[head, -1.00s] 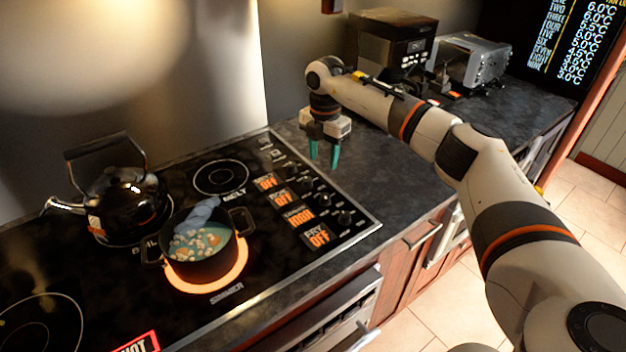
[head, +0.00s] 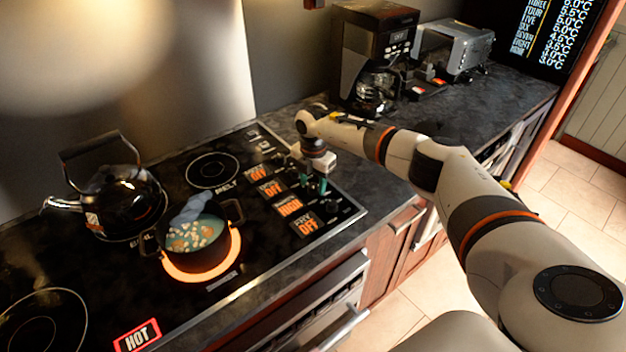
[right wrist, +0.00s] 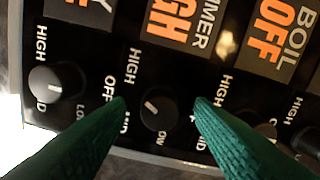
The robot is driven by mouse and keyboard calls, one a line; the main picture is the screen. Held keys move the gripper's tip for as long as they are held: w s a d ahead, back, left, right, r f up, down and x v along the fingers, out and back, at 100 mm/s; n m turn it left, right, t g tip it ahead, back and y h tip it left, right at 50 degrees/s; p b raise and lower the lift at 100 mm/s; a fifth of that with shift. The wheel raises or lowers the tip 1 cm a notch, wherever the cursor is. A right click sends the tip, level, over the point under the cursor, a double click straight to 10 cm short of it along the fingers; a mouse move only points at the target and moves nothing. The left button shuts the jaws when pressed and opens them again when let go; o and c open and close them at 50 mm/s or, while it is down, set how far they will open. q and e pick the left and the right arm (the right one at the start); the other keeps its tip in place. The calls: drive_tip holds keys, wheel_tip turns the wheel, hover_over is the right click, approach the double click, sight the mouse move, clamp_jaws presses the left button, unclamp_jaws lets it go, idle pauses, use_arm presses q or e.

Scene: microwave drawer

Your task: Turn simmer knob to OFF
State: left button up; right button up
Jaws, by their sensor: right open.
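The simmer knob (right wrist: 158,112) is a black round knob with a short white mark on its upper left side, in the right wrist view. The simmer display (right wrist: 180,22) above it is lit orange and reads HIGH, partly cut off; it also shows in the head view (head: 290,207). My right gripper (head: 312,186) is low over the knob row. Its green fingers are open, one on each side of the simmer knob in the wrist view, with gaps to it. I cannot tell how far down they reach. My left gripper is not in view.
The fry knob (right wrist: 57,82) and the boil knob (right wrist: 262,130) flank the fingers closely. A pot of food (head: 200,240) stands on the glowing simmer burner. A black kettle (head: 112,195) stands left of it.

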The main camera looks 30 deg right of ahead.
drive_tip(key=shift+c, duration=1.1)
drive_tip(key=c, duration=0.8)
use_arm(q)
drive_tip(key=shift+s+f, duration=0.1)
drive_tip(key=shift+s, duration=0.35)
use_arm(e)
drive_tip(key=shift+o, duration=0.2)
